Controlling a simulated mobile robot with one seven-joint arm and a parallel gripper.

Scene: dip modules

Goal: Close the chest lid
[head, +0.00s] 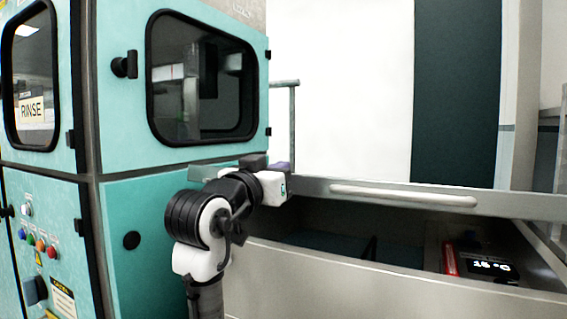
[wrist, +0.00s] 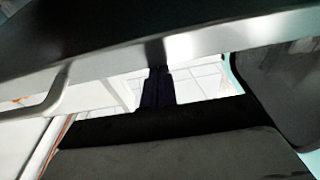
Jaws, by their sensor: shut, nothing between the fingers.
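The chest (head: 340,278) is a pale grey box at the lower right in the head view. Its lid (head: 510,200) is partly open, with its front edge raised above the chest's front wall and a dark gap between them. A long pale handle (head: 400,195) runs along that edge. My gripper (head: 281,168) is at the left end of the lid's edge; whether it touches the lid is unclear. In the wrist view, its dark fingers (wrist: 158,88) are together and empty, just below the lid's metal edge (wrist: 215,35). The handle (wrist: 40,102) shows at left there.
Inside the chest are a red item (head: 450,258) and a black labelled box (head: 492,270). A teal machine (head: 135,200) with windows stands close on the left, beside my arm. A grey rail post (head: 292,125) rises behind my gripper.

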